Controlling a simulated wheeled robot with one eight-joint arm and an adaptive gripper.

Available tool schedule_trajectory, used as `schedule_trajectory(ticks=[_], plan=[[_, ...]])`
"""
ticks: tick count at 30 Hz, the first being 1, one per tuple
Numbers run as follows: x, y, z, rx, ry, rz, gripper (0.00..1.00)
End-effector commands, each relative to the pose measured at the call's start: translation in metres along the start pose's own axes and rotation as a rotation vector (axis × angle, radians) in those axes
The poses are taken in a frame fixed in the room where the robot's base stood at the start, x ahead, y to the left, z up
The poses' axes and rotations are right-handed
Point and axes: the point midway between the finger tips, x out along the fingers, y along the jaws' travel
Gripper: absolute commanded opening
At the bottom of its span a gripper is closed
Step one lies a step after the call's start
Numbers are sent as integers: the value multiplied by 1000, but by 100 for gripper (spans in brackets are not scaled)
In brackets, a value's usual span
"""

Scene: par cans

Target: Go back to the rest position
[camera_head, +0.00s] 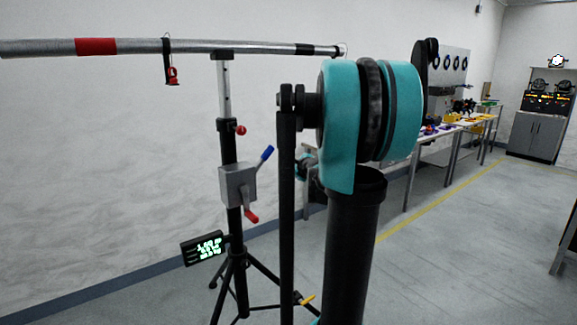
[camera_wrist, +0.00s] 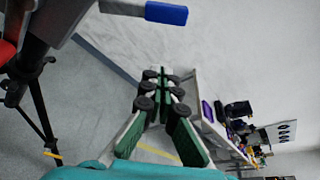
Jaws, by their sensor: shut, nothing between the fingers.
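My gripper (camera_wrist: 163,82) shows in the wrist view with its green-padded fingers brought together and nothing between them. It is in open air, apart from the lighting stand's blue crank handle (camera_wrist: 166,13) at the top of that view. In the head view my teal and black arm fills the middle and hides what lies behind it; I cannot make out the gripper clearly there. The stand (camera_head: 229,140) is upright left of my arm, with a grey winch box (camera_head: 238,184), a blue handle (camera_head: 264,154) and a red lever (camera_head: 251,216).
A metal crossbar (camera_head: 135,47) tops the stand, with a red clip (camera_head: 172,77) hanging from it. A lit display (camera_head: 204,248) sits low on the stand. Worktables (camera_head: 450,130) with small items run along the wall. A grey cabinet (camera_head: 536,134) stands far right.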

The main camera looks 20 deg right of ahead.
Motion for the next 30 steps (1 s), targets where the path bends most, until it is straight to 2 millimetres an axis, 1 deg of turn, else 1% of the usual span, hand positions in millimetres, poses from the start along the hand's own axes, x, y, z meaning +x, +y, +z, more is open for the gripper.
schedule_trajectory(ticks=[8, 10, 11, 12, 14, 17, 18, 20, 21, 23, 24, 26, 27, 30], plan=[[0, 0, 0, -1, 0, 1, 0], [-1, 6, 1, -23, 1, 11, 0], [-3, 11, 2, -47, 1, 22, 0], [-6, 21, 3, -91, 2, 42, 0], [-14, 44, 5, -197, 3, 91, 0], [-36, 99, 4, -459, -1, 211, 0], [-47, 124, 2, -585, -8, 270, 0], [-68, 161, -6, -775, -22, 360, 0], [-82, 184, -12, -902, -34, 421, 0], [-105, 216, -25, -1089, -58, 514, 0], [-122, 237, -35, -1215, -78, 577, 0], [-148, 264, -52, -1396, -113, 674, 0], [-165, 280, -64, -1512, -138, 737, 0], [-205, 310, -95, -1766, -204, 887, 0]])
